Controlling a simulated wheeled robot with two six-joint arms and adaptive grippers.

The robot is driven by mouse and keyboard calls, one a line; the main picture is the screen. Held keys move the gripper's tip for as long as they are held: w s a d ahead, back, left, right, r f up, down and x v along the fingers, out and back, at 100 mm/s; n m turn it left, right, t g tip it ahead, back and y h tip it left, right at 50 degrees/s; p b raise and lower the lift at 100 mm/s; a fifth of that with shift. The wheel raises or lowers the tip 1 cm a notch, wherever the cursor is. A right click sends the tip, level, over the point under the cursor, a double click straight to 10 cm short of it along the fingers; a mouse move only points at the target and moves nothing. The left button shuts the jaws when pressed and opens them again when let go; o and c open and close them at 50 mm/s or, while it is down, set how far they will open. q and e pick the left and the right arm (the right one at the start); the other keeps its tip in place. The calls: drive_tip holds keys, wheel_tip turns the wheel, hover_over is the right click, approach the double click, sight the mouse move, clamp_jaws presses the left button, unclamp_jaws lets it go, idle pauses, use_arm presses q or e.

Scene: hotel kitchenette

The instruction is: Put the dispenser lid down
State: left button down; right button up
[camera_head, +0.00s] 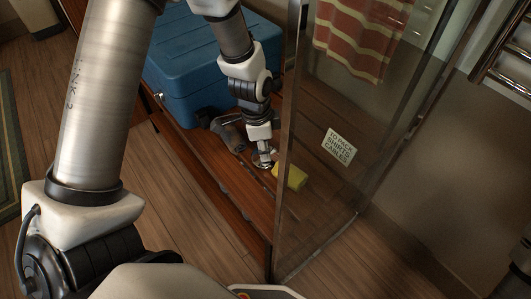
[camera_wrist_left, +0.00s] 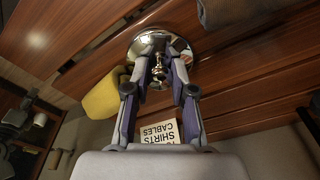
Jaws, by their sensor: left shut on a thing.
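The dispenser lid is a shiny, round silver piece with a small knob. In the left wrist view the lid (camera_wrist_left: 182,44) shows at the top middle, in front of the wooden slats. My left gripper (camera_wrist_left: 158,68) is shut on its knob. In the head view my left gripper (camera_head: 263,149) points down over the wooden bench, with the lid (camera_head: 262,161) just under its fingers. The lid is close to the bench top, but I cannot tell whether it touches.
A yellow block (camera_head: 290,177) lies right beside the lid. A grey-brown rolled item (camera_head: 228,132) lies behind it, near a blue box (camera_head: 190,70). Bare bench (camera_head: 215,165) shows at the front left.

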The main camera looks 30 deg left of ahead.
use_arm(q)
drive_tip(key=shift+w+f, duration=0.1)
drive_tip(key=shift+f, duration=0.25)
drive_tip(key=shift+f, duration=0.1)
drive_tip(key=c, duration=1)
unclamp_jaws()
